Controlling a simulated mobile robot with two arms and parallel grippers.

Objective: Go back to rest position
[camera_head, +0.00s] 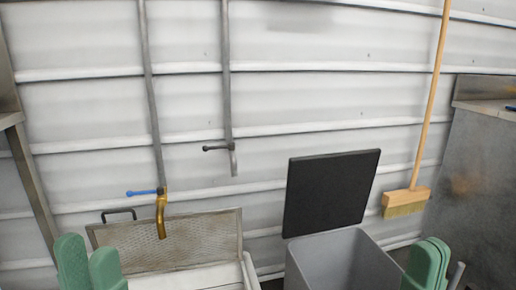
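My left gripper (89,266) shows at the bottom left edge as two green fingers standing upright, with their tips set apart from each other. Nothing shows between them. My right gripper (427,264) shows at the bottom right. Its green fingers overlap in this view, so I cannot tell whether it is open or shut. I see no object held in it. The lower parts of both grippers are cut off by the frame edge.
A grey bin (335,262) with a raised black lid (331,192) stands between the grippers, nearer the right one. A broom (405,203) leans by a metal cabinet (480,180) at right.

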